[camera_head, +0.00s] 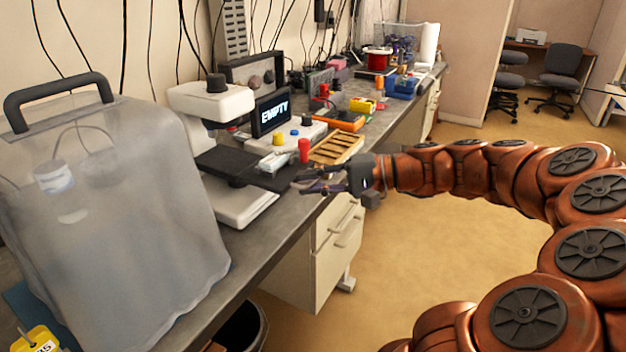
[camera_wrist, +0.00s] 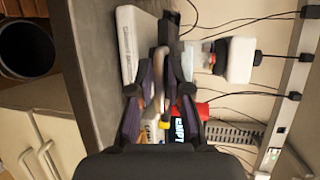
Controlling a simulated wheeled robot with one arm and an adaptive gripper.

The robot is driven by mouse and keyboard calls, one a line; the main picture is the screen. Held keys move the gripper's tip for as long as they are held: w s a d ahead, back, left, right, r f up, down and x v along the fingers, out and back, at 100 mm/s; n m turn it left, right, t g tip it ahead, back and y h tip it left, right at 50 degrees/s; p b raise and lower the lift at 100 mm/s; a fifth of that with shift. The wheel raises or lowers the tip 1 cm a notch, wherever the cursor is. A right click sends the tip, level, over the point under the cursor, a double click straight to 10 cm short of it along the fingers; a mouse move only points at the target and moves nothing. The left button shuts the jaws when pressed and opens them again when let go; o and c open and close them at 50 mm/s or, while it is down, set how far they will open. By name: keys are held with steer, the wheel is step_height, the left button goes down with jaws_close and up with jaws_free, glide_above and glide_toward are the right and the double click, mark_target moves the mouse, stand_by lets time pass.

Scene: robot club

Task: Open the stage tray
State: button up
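The stage tray (camera_head: 240,165) is a flat black plate on a white microscope-like device (camera_head: 212,100) on the bench. It reaches out over the device's white base (camera_head: 248,203) toward the bench front. My gripper (camera_head: 303,179) is at the right end of the tray, above the bench's front edge. In the wrist view my gripper's (camera_wrist: 166,55) fingers converge near a dark block. A narrow gap shows between their tips. Whether they touch or hold the tray I cannot tell. The contact area is small and partly hidden by the fingers.
A wooden rack (camera_head: 336,149) is close behind my gripper. A translucent covered case (camera_head: 110,220) fills the left.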

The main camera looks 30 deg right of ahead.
steer(key=o, duration=0.3)
steer(key=shift+f, duration=0.25)
steer(key=shift+o, duration=0.3)
steer(key=shift+r, duration=0.1)
steer(key=v, duration=1.2)
